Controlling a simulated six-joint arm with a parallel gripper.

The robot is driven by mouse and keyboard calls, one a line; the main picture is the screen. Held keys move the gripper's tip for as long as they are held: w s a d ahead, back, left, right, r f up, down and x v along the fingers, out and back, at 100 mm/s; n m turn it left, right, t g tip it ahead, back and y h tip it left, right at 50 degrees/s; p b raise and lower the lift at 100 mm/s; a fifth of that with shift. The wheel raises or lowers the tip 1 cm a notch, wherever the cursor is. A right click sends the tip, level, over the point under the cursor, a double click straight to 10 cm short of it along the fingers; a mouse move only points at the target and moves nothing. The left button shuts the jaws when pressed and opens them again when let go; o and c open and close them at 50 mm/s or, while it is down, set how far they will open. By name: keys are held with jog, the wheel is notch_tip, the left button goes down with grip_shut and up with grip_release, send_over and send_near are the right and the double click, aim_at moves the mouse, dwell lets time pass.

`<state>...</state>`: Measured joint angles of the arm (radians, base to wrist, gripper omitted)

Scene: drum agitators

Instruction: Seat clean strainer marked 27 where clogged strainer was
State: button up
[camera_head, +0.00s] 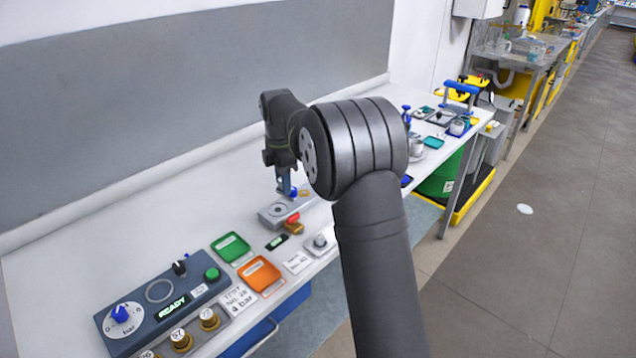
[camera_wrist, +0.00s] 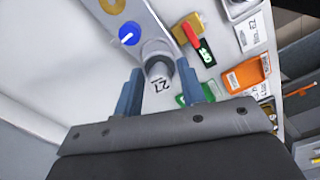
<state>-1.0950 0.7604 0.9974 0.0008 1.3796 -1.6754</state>
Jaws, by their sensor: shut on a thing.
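In the wrist view, my gripper (camera_wrist: 160,90) is shut on a grey cylindrical strainer with a white label reading 27 (camera_wrist: 161,79). The strainer is between the two blue-grey fingers. Its far end is at the near end of a grey metal block (camera_wrist: 150,22); I cannot tell whether it is in the block or just above it. In the head view, my gripper (camera_head: 284,184) points down just above the back of the grey block (camera_head: 270,218), which shows a round ring on top. The strainer is hardly visible there.
A blue knob (camera_wrist: 129,35), a brass valve with a red handle (camera_wrist: 192,32) and a green display (camera_wrist: 206,53) are close by. A green tray (camera_head: 230,246), an orange tray (camera_head: 260,274) and a READY console (camera_head: 165,300) stand at the front left. Brass parts (camera_head: 181,339) line the console's front.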

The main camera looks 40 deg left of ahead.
aim_at(278, 210)
jog(key=shift+s+a+n, duration=0.4)
jog(key=shift+s+a, duration=0.05)
jog(key=shift+a, duration=0.15)
jog(key=shift+s+a+f, duration=0.2)
jog(key=shift+a+f, duration=0.1)
jog(key=shift+f, duration=2.8)
jog(key=shift+f, duration=0.45)
jog(key=o, duration=1.1)
jog(key=shift+c, duration=0.2)
jog(key=shift+o, duration=0.5)
jog(key=shift+o, duration=1.2)
